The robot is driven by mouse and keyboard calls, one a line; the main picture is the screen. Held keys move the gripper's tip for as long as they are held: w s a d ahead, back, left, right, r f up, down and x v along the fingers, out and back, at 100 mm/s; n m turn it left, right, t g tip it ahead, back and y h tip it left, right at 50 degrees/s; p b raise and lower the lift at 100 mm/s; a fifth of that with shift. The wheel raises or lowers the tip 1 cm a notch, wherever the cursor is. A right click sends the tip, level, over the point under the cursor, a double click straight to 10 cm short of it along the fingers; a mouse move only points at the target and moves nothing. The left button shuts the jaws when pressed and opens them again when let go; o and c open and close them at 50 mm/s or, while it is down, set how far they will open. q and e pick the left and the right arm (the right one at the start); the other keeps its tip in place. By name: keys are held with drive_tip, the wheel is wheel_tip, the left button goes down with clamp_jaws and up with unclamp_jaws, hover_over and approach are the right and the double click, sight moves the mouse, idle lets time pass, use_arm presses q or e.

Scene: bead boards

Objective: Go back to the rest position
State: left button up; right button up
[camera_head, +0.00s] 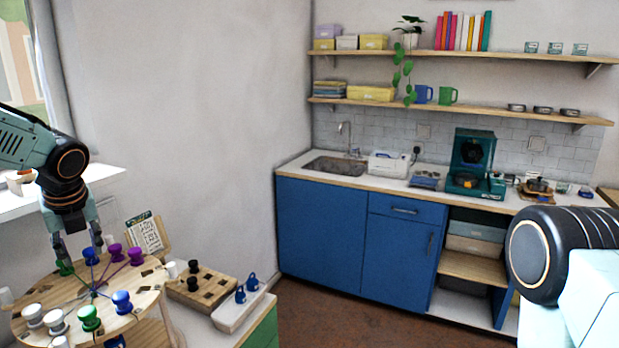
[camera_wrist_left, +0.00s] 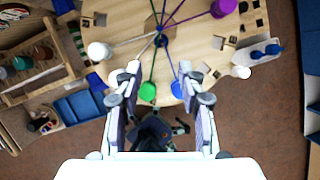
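A round wooden board (camera_head: 138,284) stands at lower left in the head view, with coloured knobs around its rim and coloured lines running from its centre. It also shows in the wrist view (camera_wrist_left: 195,40). My left gripper (camera_head: 80,262) points down over its far left edge. In the wrist view its fingers (camera_wrist_left: 159,72) are spread apart with nothing held between them. A green knob (camera_wrist_left: 147,92) shows in the gap, and a blue knob (camera_wrist_left: 177,89) lies near the right finger. My right arm shows at the right edge of the head view; its gripper is out of view.
A small holed wooden block (camera_head: 200,290) and a white tray (camera_head: 240,309) with blue pieces stand right of the board. A card stand (camera_head: 147,235) is behind it. A blue kitchen counter (camera_head: 320,225) stands further back, with open floor before it.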

use_arm(q)
drive_tip(key=w+d+f+n+t+h+b, duration=0.1)
drive_tip(key=w+d+f+n+t+h, duration=0.15)
drive_tip(key=d+n, duration=0.3)
drive_tip(key=w+d+f+n+t+h, duration=0.1)
drive_tip(key=w+d+f+n, duration=0.15)
drive_tip(key=d+n, duration=0.3)
drive_tip(key=s+d+f+n+h+b, duration=0.1)
drive_tip(key=s+d+f+n+b, duration=0.3)
drive_tip(key=f, duration=0.5)
drive_tip(key=s+d+f+n+h+b, duration=0.1)
drive_tip(key=s+d+f+n, duration=0.4)
drive_tip(key=f, duration=0.3)
drive_tip(key=s+d+f+n+g+y+b, duration=0.1)
drive_tip(key=s+f+b, duration=0.5)
drive_tip(key=s+f, duration=0.8)
drive_tip(key=s+d+f+n+g+y+b, duration=0.1)
drive_tip(key=s+d+f+n+g+b, duration=0.2)
drive_tip(key=s+f, duration=1.2)
drive_tip(key=s+n+g+b, duration=0.2)
drive_tip(key=s+b, duration=0.1)
drive_tip(key=shift+f+n+b, duration=0.2)
drive_tip(key=shift+n+b, duration=0.1)
drive_tip(key=shift+b, duration=0.05)
drive_tip(key=shift+s+d, duration=0.1)
